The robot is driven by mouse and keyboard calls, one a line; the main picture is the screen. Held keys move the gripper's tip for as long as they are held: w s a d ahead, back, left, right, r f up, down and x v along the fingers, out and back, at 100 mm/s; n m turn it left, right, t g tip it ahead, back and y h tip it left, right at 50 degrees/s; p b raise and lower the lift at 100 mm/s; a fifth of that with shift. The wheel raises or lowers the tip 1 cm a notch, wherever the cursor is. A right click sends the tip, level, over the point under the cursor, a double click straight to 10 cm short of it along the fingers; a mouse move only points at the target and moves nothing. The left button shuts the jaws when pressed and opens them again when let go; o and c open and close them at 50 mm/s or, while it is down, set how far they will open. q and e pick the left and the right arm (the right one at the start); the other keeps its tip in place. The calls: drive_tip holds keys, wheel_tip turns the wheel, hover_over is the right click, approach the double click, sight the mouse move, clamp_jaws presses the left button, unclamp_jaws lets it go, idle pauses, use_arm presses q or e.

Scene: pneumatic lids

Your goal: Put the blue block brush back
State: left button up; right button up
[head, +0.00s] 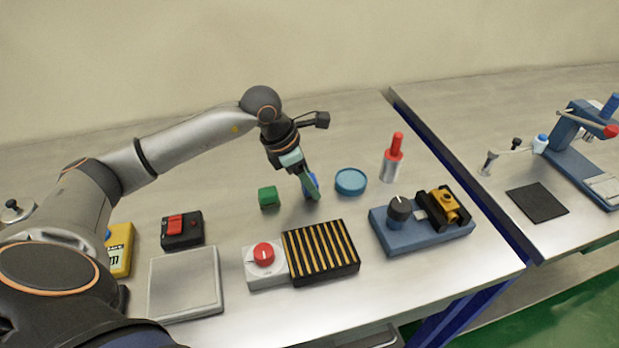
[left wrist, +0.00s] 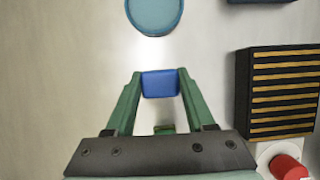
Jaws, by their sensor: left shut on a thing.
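The blue block brush (head: 311,182) is between the green fingers of my left gripper (head: 312,188), over the middle of the table. In the head view a finger hides much of it. In the left wrist view the blue block (left wrist: 160,84) fills the gap between both fingertips (left wrist: 160,88), and the gripper is shut on it. I see no bristles in either view. I cannot tell whether the brush touches the table. My right gripper is not in view.
A green block (head: 268,197) lies left of the gripper and a round blue dish (head: 351,181) right of it. A black block with orange stripes (head: 321,252) lies in front, beside a red knob box (head: 265,264). A red-handled tool (head: 393,158) stands further right.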

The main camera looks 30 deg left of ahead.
use_arm(q)
drive_tip(key=shift+f, duration=0.1)
drive_tip(key=shift+f, duration=0.15)
drive_tip(key=o, duration=1.3)
drive_tip(key=shift+a+r, duration=0.15)
drive_tip(key=shift+r, duration=0.5)
drive_tip(key=v, duration=1.1)
drive_tip(key=shift+s, duration=0.15)
